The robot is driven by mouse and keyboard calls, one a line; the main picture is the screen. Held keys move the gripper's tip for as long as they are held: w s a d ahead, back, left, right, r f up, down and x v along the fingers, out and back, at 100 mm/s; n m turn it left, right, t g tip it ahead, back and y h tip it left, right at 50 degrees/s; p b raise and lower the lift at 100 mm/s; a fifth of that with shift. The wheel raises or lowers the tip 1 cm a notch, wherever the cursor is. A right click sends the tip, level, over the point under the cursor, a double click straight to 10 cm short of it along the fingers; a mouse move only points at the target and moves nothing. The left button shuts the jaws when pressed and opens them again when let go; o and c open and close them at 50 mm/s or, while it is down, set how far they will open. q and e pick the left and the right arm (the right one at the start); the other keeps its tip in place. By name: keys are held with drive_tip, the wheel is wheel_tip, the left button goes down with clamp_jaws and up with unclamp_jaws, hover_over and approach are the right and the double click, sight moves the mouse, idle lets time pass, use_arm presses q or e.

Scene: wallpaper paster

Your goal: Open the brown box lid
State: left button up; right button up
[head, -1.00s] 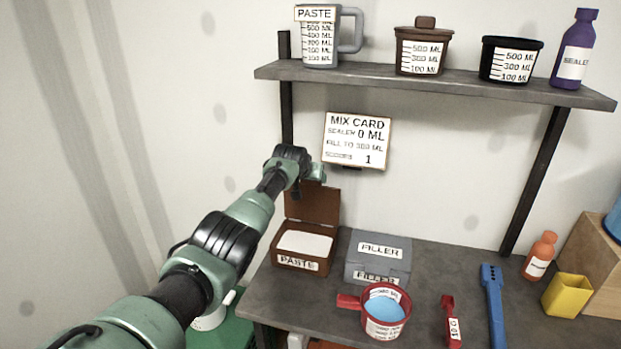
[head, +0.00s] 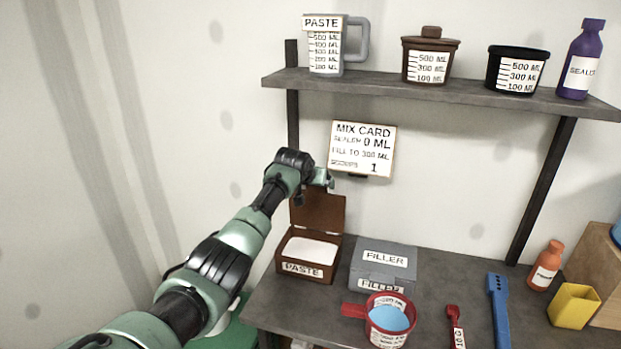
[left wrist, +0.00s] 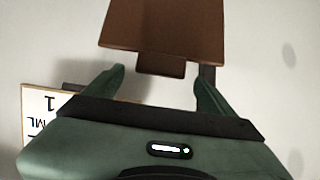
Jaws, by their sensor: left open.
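The brown box (head: 308,268) marked PASTE stands on the grey table and holds white contents. Its lid (head: 318,212) is raised and stands up at the back of the box. My left gripper (head: 326,178) is above the lid's upper edge, near the mix card. In the left wrist view the brown lid (left wrist: 165,30) with its small tab (left wrist: 160,65) lies ahead of the fingers. My left gripper (left wrist: 160,85) is open there, its fingers apart and clear of the lid, with nothing between them. My right gripper is not in view.
A grey FILLER box (head: 383,268) stands right of the brown box. A red cup (head: 388,322) with blue contents is in front. The mix card (head: 362,150) hangs on the wall close to my gripper. A shelf (head: 430,92) with containers is above.

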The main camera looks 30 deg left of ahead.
use_arm(q)
drive_tip(key=v, duration=0.5)
drive_tip(key=shift+r+b, duration=0.1)
drive_tip(key=shift+b, duration=0.3)
